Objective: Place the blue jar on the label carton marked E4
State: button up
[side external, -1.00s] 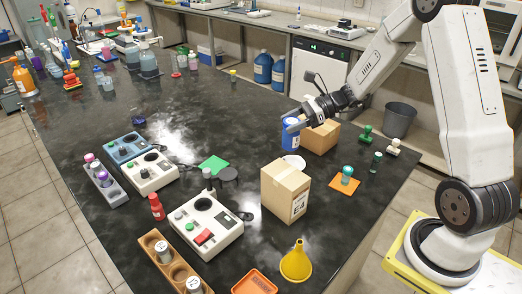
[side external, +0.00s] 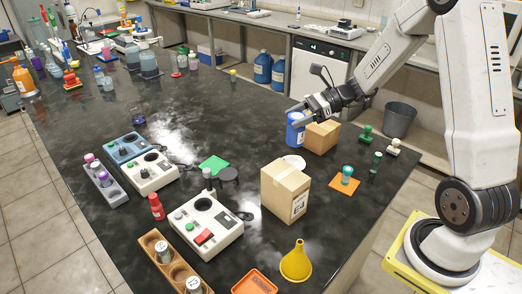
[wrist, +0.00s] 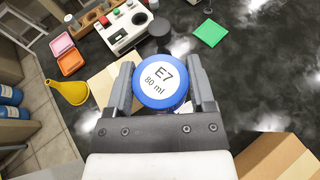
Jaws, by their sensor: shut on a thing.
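The blue jar (side external: 295,134) has a blue-rimmed lid reading "E7 80 ml" in the wrist view (wrist: 161,82). My gripper (side external: 299,113) is shut on it, one finger on each side in the wrist view (wrist: 163,92). The jar is upright and appears to be off the bench. A brown carton (side external: 285,188) with a label on its side stands nearer the side camera. A second carton (side external: 322,137) stands just right of the jar and shows at the lower right of the wrist view (wrist: 278,158).
A yellow funnel (side external: 296,262), an orange pad (side external: 344,186) with a teal-topped item and a white control box (side external: 205,225) stand nearby.

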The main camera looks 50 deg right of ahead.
jog(key=s+a+r+g, duration=0.1)
jog(key=s+a+r, duration=0.2)
jog(key=s, duration=0.3)
jog(key=s+a+r+n+y, duration=0.1)
jog(key=s+a+r, duration=0.2)
jog(key=s, duration=0.3)
jog(key=s+a+r+n+g, duration=0.1)
jog(key=s+a+r, duration=0.2)
jog(key=s, duration=0.3)
jog(key=shift+s+r+g, duration=0.15)
jog(key=shift+r+g, duration=0.15)
jog(key=shift+r, duration=0.55)
jog(key=w+f, duration=0.9)
jog(key=w, duration=0.4)
jog(key=shift+w+f, duration=0.2)
jog(key=shift+w, duration=0.05)
